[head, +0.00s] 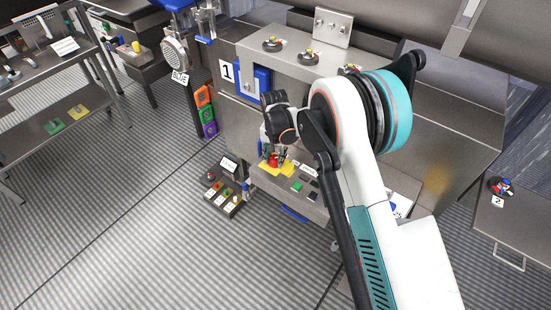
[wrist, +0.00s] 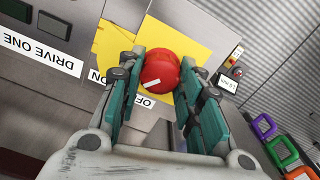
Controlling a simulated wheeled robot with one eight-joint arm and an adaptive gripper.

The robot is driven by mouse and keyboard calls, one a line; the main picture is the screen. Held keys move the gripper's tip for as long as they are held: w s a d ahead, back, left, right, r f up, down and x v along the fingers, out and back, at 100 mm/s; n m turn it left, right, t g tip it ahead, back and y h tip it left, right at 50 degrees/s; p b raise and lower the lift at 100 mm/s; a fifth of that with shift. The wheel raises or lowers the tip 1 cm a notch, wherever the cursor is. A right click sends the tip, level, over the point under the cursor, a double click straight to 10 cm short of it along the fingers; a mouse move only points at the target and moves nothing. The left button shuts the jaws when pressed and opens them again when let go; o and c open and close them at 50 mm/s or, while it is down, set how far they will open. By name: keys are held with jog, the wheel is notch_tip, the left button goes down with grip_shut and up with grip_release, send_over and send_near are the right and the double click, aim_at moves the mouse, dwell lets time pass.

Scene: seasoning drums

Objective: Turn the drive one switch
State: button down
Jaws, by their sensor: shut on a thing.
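The drive one switch is a red round knob (wrist: 160,72) on a yellow plate (wrist: 112,45), beside a "DRIVE ONE" label (wrist: 40,55). The plate carries partly hidden "ON" and "OFF" lettering. A white mark on the knob lies on its side close to the "OFF" lettering. My gripper (wrist: 161,80) has its two fingers on either side of the knob and is shut on it. In the head view my gripper (head: 273,155) reaches down to the red knob (head: 274,161) on the panel; my arm stands close by on the right.
Black and green square parts (head: 296,187) sit on the panel right of the knob. A small box with several coloured buttons (head: 224,197) stands to the left. Open striped floor (head: 120,215) lies at left.

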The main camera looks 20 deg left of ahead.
jog(key=shift+m, duration=1.9)
jog(key=c, duration=1.1)
grip_release()
notch_tip(320, 180, up, 12)
